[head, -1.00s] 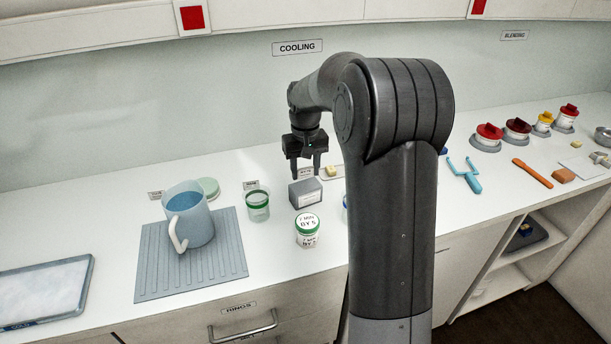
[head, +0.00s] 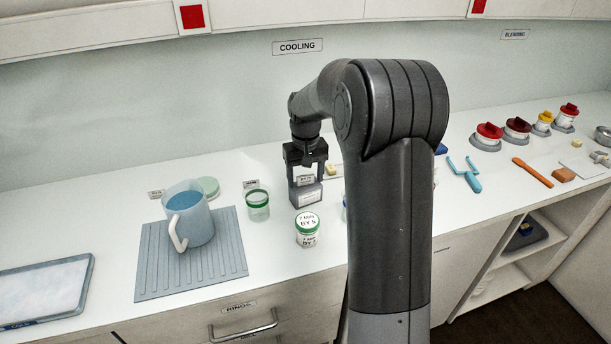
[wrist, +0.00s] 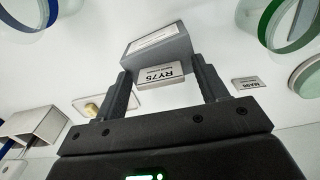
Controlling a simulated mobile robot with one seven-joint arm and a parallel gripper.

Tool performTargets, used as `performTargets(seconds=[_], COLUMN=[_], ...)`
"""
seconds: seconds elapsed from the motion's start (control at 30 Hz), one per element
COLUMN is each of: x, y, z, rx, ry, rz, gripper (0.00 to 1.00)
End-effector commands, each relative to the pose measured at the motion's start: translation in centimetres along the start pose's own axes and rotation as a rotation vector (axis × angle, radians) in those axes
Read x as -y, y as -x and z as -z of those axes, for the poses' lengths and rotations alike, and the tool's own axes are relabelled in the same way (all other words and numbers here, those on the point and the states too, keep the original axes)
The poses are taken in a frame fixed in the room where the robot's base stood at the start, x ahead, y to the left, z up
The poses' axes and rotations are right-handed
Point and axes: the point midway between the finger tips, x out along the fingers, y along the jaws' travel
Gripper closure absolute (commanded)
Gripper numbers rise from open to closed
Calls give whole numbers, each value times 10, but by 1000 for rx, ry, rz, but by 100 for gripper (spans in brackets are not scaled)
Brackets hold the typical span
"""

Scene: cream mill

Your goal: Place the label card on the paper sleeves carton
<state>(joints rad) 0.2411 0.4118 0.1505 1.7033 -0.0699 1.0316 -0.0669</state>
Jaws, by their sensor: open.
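A small white label card reading RY75 (wrist: 162,76) shows between my fingers in the wrist view; in the head view the card (head: 305,180) is just behind the top of a grey box. The grey box (head: 306,197) stands on the counter and also shows beyond the card in the wrist view (wrist: 160,48). It bears a white label that I cannot read, so I cannot tell whether it is the paper sleeves carton. My gripper (head: 306,175) is open, low over the counter, with one finger (wrist: 122,92) on each side of the card. I cannot tell whether they touch it.
A green-lidded jar (head: 307,231) stands in front of the box, and a green-rimmed glass jar (head: 257,205) to its left. A blue jug (head: 188,215) stands on a grey mat (head: 150,275). A white holder (wrist: 38,125) shows at left in the wrist view. My arm hides part of the counter.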

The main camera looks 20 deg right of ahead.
Motion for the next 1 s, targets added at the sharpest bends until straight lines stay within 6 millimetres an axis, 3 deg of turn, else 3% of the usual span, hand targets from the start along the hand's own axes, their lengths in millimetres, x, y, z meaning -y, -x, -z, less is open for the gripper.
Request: performTargets(seconds=[0.17, 0.6, 0.8, 1.0], x=[0, 0, 0, 10], y=[11, 98, 120, 139], z=[0, 0, 0, -21], rx=[-1, -3, -1, -33], ry=[0, -1, -1, 4], rz=[-1, 0, 0, -12], gripper=[34, 34, 34, 34])
